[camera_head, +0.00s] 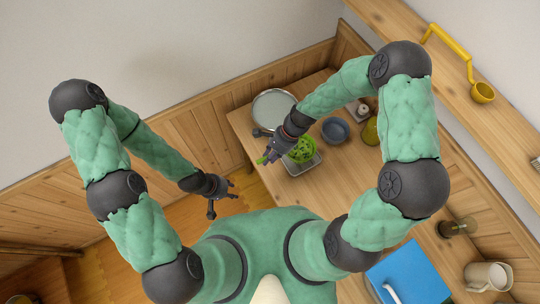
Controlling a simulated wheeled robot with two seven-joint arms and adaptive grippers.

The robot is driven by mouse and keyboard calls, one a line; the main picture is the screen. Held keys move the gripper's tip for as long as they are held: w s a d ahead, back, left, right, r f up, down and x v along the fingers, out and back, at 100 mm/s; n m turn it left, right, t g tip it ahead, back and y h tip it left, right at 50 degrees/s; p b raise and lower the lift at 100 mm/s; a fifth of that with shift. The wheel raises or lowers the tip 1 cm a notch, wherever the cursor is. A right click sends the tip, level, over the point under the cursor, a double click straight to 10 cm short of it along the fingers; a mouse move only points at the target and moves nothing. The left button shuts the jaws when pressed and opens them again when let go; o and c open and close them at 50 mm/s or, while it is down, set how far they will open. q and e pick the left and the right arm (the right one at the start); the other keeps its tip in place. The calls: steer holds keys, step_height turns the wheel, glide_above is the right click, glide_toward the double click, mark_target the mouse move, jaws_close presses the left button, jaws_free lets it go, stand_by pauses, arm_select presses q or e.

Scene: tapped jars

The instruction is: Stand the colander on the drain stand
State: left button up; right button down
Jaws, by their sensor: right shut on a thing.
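The green colander (303,149) is at the left part of the wooden counter, over a small grey square tray-like stand (305,168), which looks like the drain stand. I cannot tell whether the colander touches the stand or is held just above it. My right gripper (268,154) is at the colander's left side, shut on a green part that looks like its handle; the fingers partly hide it. My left gripper (221,197) is empty, its fingers apart, off the counter's left edge and above the floor.
A round silver tray (273,96) lies behind my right gripper.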

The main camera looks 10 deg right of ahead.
steer(key=c, duration=0.9)
jaws_free()
steer(key=shift+c, duration=0.2)
steer(key=shift+r, duration=0.2)
steer(key=shift+p+v, duration=3)
steer(key=shift+v, duration=0.85)
steer(key=v, duration=1.2)
steer(key=shift+f, duration=0.1)
